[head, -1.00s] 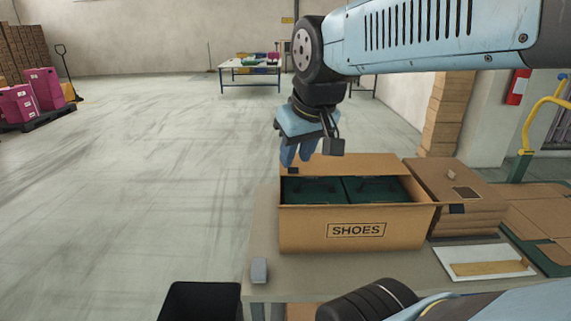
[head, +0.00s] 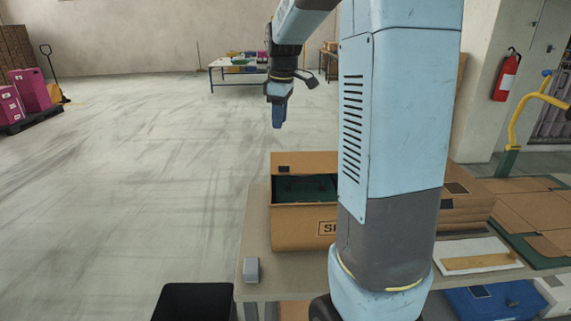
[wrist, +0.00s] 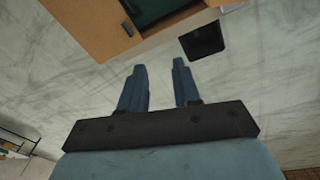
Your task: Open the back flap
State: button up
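The brown shoe box (head: 296,228) stands on the table, its top open and dark green contents (head: 305,189) showing inside. Its back flap (head: 310,161) stands up along the far edge, with a small dark patch near its left end. My arm hides the right part of the box and flap. My gripper (head: 278,126) hangs in the air beyond and above the flap, clear of the box. In the wrist view the fingers (wrist: 158,68) are apart with nothing between them, and the box edge with the flap (wrist: 90,25) lies beyond the fingertips.
A small grey block (head: 251,269) sits at the table's (head: 259,215) front left corner. A black bin (head: 195,302) stands on the floor at front left. A white sheet with a brown strip (head: 480,262) lies to the right. The floor left of the table is free.

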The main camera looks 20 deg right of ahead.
aim_at(284, 173)
jog(key=w+d+f+n+g, duration=0.1)
jog(key=w+d+f+n, duration=0.2)
jog(key=w+d+f, duration=0.5)
jog(key=f, duration=0.4)
jog(key=a+f, duration=0.1)
jog(key=f, duration=0.3)
jog(key=a+f, duration=0.1)
jog(key=f, duration=0.4)
jog(key=shift+w+a, duration=0.2)
jog(key=shift+w, duration=0.2)
grip_shut()
jog(key=shift+s+a+f+g, duration=0.1)
jog(key=shift+g, duration=0.2)
